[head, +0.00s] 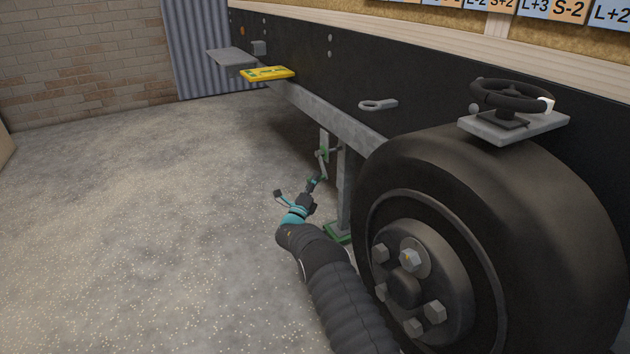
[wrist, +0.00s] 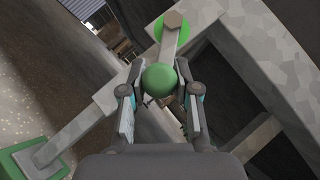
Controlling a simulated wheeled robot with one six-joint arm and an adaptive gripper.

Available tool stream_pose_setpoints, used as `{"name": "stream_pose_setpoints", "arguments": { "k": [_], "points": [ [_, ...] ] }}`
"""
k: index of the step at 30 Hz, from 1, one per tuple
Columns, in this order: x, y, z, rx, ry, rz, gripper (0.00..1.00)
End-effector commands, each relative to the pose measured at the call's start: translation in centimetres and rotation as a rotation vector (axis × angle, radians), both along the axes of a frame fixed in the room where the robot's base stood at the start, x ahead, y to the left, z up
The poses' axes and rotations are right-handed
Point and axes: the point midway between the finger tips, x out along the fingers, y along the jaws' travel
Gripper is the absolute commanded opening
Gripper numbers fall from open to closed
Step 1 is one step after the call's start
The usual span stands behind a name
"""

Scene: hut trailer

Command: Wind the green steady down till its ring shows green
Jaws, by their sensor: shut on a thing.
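The green steady (head: 345,190) hangs under the trailer's side rail, with a grey leg and a green foot (head: 338,232) at or close to the floor; I cannot tell if it touches. The foot also shows at the lower left of the wrist view (wrist: 18,162). A grey crank arm (wrist: 170,45) runs from a hex-headed hub, circled by a green disc or ring (wrist: 187,25), to a green ball knob (wrist: 158,79). My gripper (head: 315,182) is shut on the knob, a finger on each side in the wrist view (wrist: 158,92).
A large black wheel (head: 500,190) stands right of my arm, close to the steady. Above are a handwheel (head: 510,96) on a plate, a grey eye bracket (head: 378,104) and a yellow block (head: 267,73). The concrete floor (head: 150,220) to the left is clear.

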Motion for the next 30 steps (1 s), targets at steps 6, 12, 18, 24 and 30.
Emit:
{"name": "stream_pose_setpoints", "arguments": {
  "k": [6, 12, 18, 24, 30],
  "points": [
    [-0.1, 0.3, -0.1, -0.002, -0.001, 0.005, 0.0],
    [0.0, 0.2, 0.0, -0.002, -0.001, 0.003, 0.57],
    [0.1, -0.3, 0.0, -0.001, -0.001, -0.003, 0.57],
    [-0.3, -0.1, -0.2, -0.001, -0.001, -0.003, 0.57],
    [-2.5, 1.0, -1.4, -0.002, 0.003, 0.0, 0.57]
  ]
}}
